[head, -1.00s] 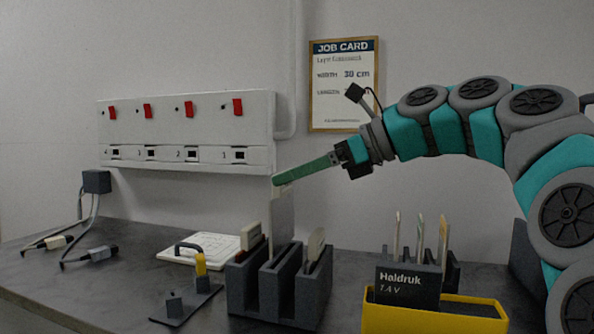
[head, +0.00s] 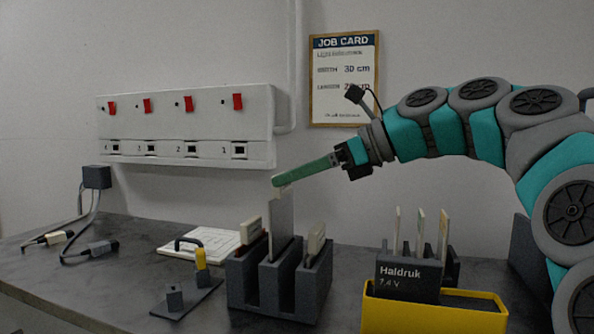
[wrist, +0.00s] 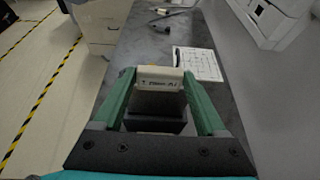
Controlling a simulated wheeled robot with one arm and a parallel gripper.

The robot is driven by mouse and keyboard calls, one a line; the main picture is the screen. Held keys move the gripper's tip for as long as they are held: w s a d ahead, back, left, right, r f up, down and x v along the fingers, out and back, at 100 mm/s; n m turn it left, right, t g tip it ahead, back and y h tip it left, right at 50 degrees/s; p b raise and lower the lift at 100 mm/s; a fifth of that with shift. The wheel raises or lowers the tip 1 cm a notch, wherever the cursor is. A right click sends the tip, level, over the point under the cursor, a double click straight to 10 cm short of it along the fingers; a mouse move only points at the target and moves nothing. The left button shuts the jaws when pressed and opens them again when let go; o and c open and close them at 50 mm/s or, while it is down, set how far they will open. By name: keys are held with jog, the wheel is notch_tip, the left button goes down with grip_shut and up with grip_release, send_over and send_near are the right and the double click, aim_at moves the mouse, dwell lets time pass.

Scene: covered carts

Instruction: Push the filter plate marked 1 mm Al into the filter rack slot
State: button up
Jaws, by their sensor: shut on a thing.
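The filter plate (head: 281,229) is a thin upright grey sheet with a white label strip at its top. In the wrist view, the label (wrist: 159,79) appears upside down and seems to read 1 mm Al. My gripper (head: 279,182) is shut on the plate's top edge, with its green fingers on both sides of the label strip. The plate stands in line with the middle slot of the dark grey filter rack (head: 254,289). Its lower part is hidden behind the rack walls, so I cannot tell how deep it sits.
Other plates stand in the rack's left (head: 251,230) and right (head: 316,240) slots. A yellow bin (head: 430,318) and a Haldruk holder with several plates (head: 408,283) stand at right. A small stand with a yellow part (head: 188,297) is at left. A white board (head: 212,241) lies behind.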

jog(key=shift+f+b, duration=0.4)
jog(key=shift+f, duration=3.85)
jog(key=o, duration=1.4)
jog(key=shift+d, duration=0.1)
send_near(284, 227)
jog(key=shift+d, duration=0.15)
